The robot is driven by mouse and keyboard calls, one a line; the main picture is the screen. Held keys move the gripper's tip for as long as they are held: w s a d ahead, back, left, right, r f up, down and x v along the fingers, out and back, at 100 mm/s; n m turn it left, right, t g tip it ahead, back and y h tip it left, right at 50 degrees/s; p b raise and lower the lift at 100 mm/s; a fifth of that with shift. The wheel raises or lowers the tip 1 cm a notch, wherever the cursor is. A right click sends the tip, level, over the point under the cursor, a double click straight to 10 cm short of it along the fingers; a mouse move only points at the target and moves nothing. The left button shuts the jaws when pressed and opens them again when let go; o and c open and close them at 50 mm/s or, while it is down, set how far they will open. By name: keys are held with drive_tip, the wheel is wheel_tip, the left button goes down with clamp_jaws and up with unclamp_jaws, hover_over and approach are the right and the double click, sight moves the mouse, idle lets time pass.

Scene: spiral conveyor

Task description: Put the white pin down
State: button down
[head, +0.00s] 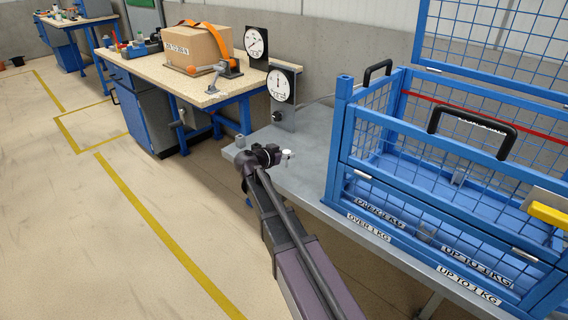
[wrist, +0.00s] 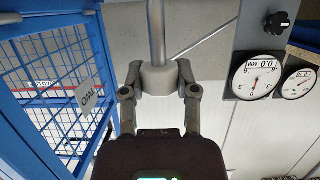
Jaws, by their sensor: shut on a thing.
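My gripper (head: 284,156) is over the near left part of the grey metal table (head: 312,165), beside the blue mesh cage. It is shut on the white pin (head: 288,153), a small pale piece at the fingertips. In the wrist view the two fingers of my gripper (wrist: 160,80) press on both sides of a pale round body, the white pin (wrist: 159,79). A grey rod (wrist: 156,30) shows beyond it; I cannot tell whether it belongs to the pin. The gap between pin and tabletop cannot be judged.
The blue mesh cage (head: 345,140) with black handles fills the right of the table. A workbench (head: 190,88) with a cardboard box (head: 197,45) stands behind.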

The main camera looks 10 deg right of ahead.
sight(286, 161)
drive_tip(key=shift+f, duration=0.1)
idle(0.3)
drive_tip(key=shift+f+b, duration=1.65)
drive_tip(key=shift+b, duration=0.1)
drive_tip(key=shift+f, duration=0.15)
drive_tip(key=shift+c, duration=1.8)
unclamp_jaws()
drive_tip(key=shift+s+a+r, duration=0.35)
drive_tip(key=shift+a+r, duration=0.05)
drive_tip(key=shift+a, duration=0.05)
drive_tip(key=p+v, duration=0.3)
drive_tip(key=v, duration=0.7)
drive_tip(key=shift+s+a+p, duration=0.2)
drive_tip(key=shift+a+p, duration=0.1)
drive_tip(key=shift+a, duration=0.05)
